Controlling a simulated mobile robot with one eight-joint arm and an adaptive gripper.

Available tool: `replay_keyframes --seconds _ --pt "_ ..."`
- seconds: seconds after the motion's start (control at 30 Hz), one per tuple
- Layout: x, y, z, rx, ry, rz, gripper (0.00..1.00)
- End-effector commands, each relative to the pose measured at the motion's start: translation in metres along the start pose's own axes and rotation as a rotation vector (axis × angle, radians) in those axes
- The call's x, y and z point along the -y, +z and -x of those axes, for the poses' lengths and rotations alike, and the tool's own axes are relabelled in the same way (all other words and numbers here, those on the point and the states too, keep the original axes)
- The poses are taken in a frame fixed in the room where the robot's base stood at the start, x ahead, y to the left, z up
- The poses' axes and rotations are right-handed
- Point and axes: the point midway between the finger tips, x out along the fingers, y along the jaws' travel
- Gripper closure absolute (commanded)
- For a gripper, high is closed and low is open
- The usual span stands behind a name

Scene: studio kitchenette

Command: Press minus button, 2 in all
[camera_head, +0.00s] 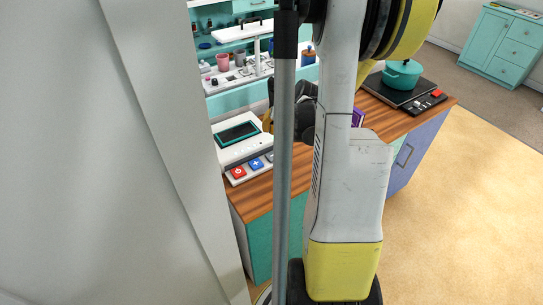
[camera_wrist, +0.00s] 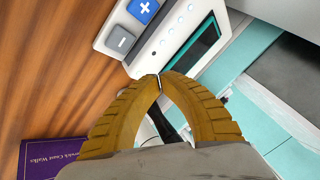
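The minus button (camera_wrist: 121,40) is a grey square key with a white minus sign, left of and above my fingertips in the wrist view. It sits on the white panel beside the blue plus button (camera_wrist: 143,8). The plus button (camera_head: 257,163) also shows in the head view, beside a red power button (camera_head: 238,172). My gripper (camera_wrist: 160,77) has its yellow fingertips together with nothing between them. The tips appear over the panel edge near the teal-framed screen (camera_wrist: 195,45), apart from the minus button in the picture. In the head view, my arm hides most of the gripper.
A purple book (camera_wrist: 52,157) lies on the wooden counter (camera_wrist: 45,70). A teal pot (camera_head: 403,73) stands on a black hob (camera_head: 372,83) at the counter's far right. A shelf with cups (camera_head: 222,61) is behind the device. A grey wall (camera_head: 100,150) fills the left.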

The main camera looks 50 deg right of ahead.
Motion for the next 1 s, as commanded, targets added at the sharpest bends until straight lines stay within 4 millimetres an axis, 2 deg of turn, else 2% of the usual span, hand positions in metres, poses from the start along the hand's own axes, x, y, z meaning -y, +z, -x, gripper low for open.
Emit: replay_keyframes --seconds 0.27,0.7,1.0 --pt "-0.009 0.009 -0.017 0.0 0.0 0.001 1.0" --pt "-0.034 0.035 -0.065 0.0 0.0 0.001 1.0" --pt "-0.037 0.038 -0.07 0.0 0.0 0.001 1.0"
